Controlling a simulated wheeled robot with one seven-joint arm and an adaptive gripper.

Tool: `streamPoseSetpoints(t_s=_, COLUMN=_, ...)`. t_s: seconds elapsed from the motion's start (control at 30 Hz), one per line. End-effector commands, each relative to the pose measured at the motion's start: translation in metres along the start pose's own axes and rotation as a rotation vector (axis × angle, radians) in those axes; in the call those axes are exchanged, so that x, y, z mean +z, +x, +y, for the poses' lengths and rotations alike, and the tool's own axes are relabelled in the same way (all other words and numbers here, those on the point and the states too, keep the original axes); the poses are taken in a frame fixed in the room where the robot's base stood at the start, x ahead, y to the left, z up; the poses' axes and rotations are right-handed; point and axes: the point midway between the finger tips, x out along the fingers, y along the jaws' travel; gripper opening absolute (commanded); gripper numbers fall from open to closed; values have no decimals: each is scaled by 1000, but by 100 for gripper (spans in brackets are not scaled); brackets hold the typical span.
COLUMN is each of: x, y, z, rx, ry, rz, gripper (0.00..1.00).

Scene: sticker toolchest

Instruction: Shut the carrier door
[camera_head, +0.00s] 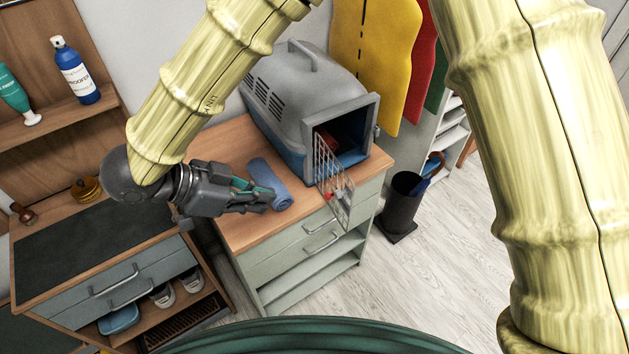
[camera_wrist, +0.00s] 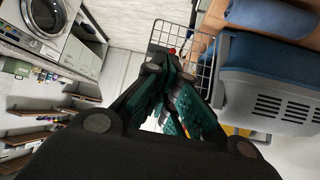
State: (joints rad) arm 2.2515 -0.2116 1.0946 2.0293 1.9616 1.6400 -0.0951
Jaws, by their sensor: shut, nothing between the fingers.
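The grey and blue pet carrier (camera_head: 300,85) stands on the wood-topped cabinet, its opening facing the lower right. Its wire door (camera_head: 336,180) is swung open and sticks out past the cabinet's front edge, hinged at the left side of the opening. Something red shows inside the carrier. My gripper (camera_head: 270,196) is shut and empty, left of the door, over the rolled blue towel. In the wrist view, the wire door (camera_wrist: 186,55) lies just beyond my fingertips (camera_wrist: 160,62), and the carrier (camera_wrist: 275,95) is at the right. I cannot tell whether the fingertips touch the door.
A rolled blue towel (camera_head: 270,184) lies on the cabinet top (camera_head: 235,145) left of the carrier. A dark bin (camera_head: 402,205) stands on the floor at right. A low bench (camera_head: 75,250) is at left. Open floor (camera_head: 430,270) lies in front of the cabinet.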

Motion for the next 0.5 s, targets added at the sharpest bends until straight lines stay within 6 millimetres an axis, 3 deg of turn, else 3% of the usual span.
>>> streamPoseSetpoints(t_s=0.17, x=-8, y=10, z=4, rx=26, ry=12, rz=1, gripper=0)
streamPoseSetpoints(t_s=0.5, x=-13, y=66, z=7, rx=33, ry=19, rz=1, gripper=0)
